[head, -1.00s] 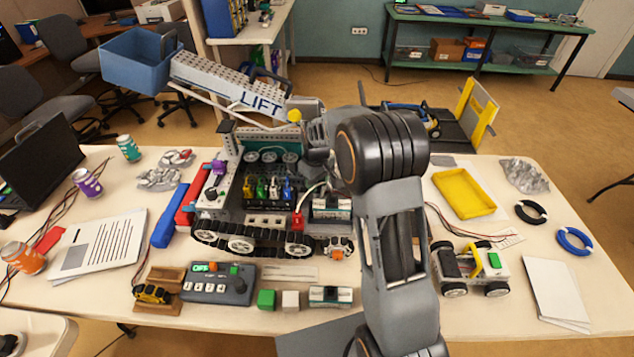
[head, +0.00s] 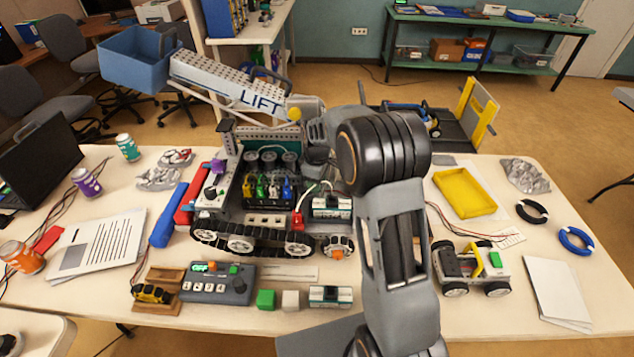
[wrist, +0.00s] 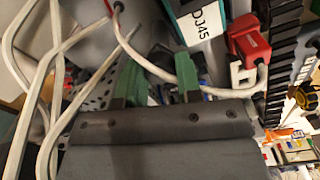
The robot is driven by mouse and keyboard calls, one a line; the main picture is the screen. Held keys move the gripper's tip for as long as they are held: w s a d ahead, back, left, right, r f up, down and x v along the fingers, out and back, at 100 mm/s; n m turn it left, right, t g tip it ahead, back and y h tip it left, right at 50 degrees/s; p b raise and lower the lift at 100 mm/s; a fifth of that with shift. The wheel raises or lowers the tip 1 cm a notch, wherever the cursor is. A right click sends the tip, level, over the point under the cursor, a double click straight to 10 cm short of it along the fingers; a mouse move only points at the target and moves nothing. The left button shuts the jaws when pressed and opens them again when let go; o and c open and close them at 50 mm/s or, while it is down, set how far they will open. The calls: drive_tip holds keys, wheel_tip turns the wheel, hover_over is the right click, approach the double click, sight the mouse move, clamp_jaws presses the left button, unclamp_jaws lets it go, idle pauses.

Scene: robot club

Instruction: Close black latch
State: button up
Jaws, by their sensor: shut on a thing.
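The tracked robot model (head: 250,240) with its LIFT arm (head: 240,92) stands on the table in the head view. My gripper (wrist: 157,82) shows its two green fingers in the wrist view, apart from each other with a dark piece between them. It is shut on this piece, which looks like the black latch, though its shape and position are mostly hidden. In the head view my arm hides the fingertips behind the model's right side.
A yellow tray (head: 465,192) and a small wheeled car (head: 472,268) stand right of my arm. A control box (head: 217,283) and small blocks (head: 266,299) lie in front of the model.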

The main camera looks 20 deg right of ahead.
drive_tip(key=n, duration=0.6)
drive_tip(key=shift+n, duration=0.3)
drive_tip(key=n, duration=0.5)
drive_tip(key=shift+n+b, duration=0.4)
drive_tip(key=o, duration=0.9)
drive_tip(key=shift+o, duration=0.2)
wheel_tip(320, 180, up, 14)
idle(0.4)
